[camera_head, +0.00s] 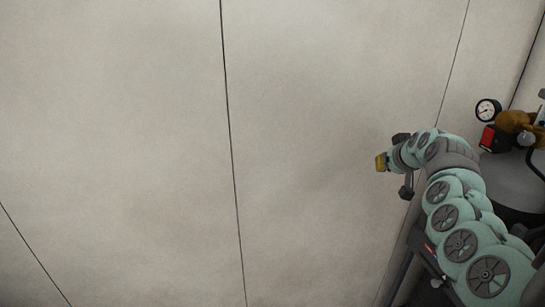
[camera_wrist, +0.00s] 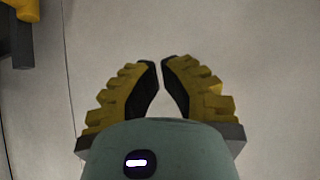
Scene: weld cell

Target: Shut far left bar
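No bar that I can identify as the far left one shows in either view. In the wrist view my gripper (camera_wrist: 161,66) has two yellow ribbed fingers with dark pads. Their tips lean together with only a narrow gap, nothing between them. The gripper touches nothing that I can see.
A dial gauge (camera_head: 487,110), a red box (camera_head: 488,138) and an orange-brown fitting (camera_head: 516,122) are near a grey rounded body (camera_head: 512,177) at right. A yellow and dark piece (camera_wrist: 21,45) shows at the wrist view's upper left.

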